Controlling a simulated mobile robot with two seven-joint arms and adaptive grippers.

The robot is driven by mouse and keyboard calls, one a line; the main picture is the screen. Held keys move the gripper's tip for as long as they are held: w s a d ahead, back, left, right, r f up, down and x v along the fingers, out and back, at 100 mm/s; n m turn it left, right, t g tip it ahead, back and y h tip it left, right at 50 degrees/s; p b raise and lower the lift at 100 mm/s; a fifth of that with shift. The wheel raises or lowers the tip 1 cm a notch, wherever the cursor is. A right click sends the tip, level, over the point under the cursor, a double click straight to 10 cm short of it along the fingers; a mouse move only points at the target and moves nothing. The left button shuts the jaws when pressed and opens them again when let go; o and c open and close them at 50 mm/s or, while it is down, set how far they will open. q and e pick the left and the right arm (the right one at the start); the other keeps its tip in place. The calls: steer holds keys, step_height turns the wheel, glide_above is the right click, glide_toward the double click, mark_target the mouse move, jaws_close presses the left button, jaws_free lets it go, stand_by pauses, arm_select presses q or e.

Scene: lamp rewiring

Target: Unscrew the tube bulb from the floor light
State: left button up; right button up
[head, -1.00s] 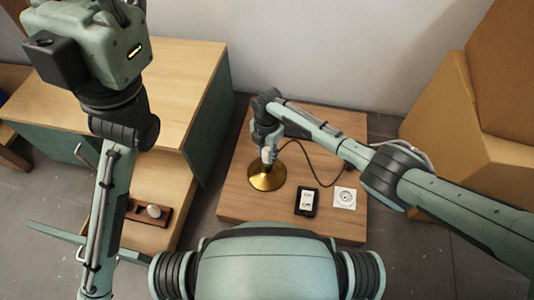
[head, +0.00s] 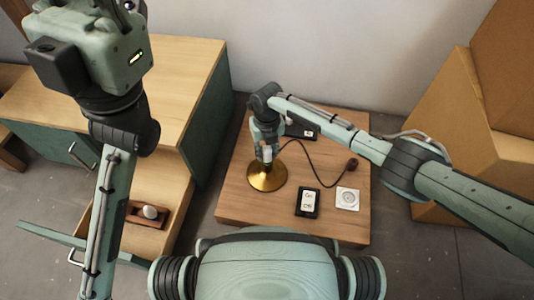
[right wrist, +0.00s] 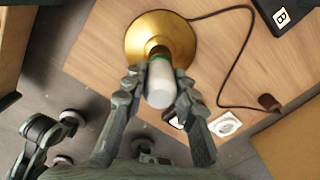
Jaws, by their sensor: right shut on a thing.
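The floor light has a round brass base (head: 267,177), standing on the low wooden table; it also shows in the right wrist view (right wrist: 150,38). The white tube bulb (right wrist: 161,84) stands over the middle of the base, its far end at the socket. Whether it is still seated there I cannot tell. My right gripper (right wrist: 155,88) is shut on the bulb, with a finger on each side. In the head view my right gripper (head: 267,146) hangs above the base and mostly covers the bulb.
A dark cord (head: 312,168) runs from the light to a brown plug (head: 352,164). A black switch box (head: 307,203) and a white socket plate (head: 347,198) lie to the right. A wooden cabinet (head: 184,75) with an open drawer stands left, cardboard boxes (head: 486,140) right.

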steer(key=shift+w+r, duration=0.1)
steer(key=o, duration=1.1)
steer(key=shift+o, duration=0.2)
